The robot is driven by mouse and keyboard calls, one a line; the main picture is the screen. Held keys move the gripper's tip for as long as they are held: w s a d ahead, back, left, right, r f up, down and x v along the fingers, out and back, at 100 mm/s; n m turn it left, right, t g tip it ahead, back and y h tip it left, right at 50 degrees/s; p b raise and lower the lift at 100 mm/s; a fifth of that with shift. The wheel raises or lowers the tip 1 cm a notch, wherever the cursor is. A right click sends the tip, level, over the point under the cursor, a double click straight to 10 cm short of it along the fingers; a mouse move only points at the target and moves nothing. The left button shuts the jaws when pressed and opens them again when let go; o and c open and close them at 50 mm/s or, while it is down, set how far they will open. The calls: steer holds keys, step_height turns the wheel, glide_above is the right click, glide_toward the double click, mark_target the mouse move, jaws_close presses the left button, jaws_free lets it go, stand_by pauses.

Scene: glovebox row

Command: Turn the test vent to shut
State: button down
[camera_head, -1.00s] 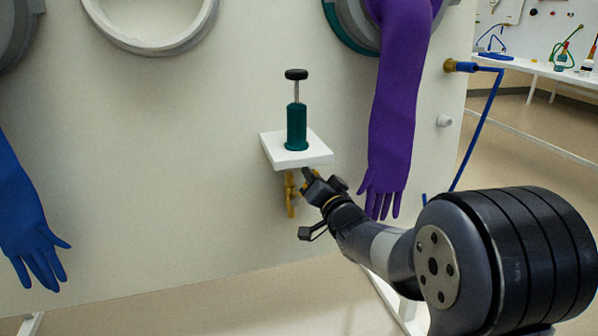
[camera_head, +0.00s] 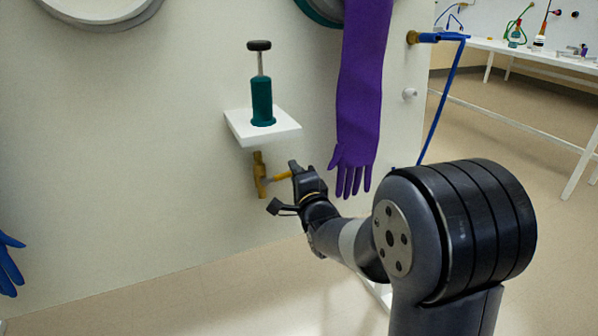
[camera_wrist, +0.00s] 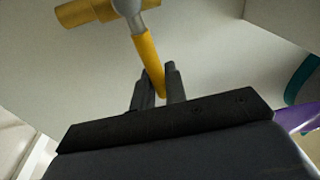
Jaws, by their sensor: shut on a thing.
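The test vent (camera_head: 259,174) is a small brass valve on the pale panel, just under a white shelf. Its yellow lever (camera_head: 282,176) points out to the right, roughly level, toward my gripper (camera_head: 294,170). In the wrist view the brass vent body (camera_wrist: 88,12) is at the top, and the lever (camera_wrist: 148,55) slants down from a grey hub. My gripper also shows there (camera_wrist: 160,92), with its two dark fingers on either side of the lever's end, shut on it.
A white shelf (camera_head: 284,134) with a green hand pump (camera_head: 262,100) sits directly above the vent. A purple glove (camera_head: 358,110) hangs close on the right, near my gripper. A blue glove (camera_head: 8,265) hangs at lower left. A blue pipe (camera_head: 444,95) runs down the panel's right edge.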

steer(key=shift+f+m, duration=0.35)
steer(key=shift+m, duration=0.15)
steer(key=shift+f, duration=0.1)
steer(key=c, duration=1.5)
jaws_free()
steer(key=p+v, duration=0.1)
steer(key=v, duration=1)
steer(key=shift+w, duration=0.15)
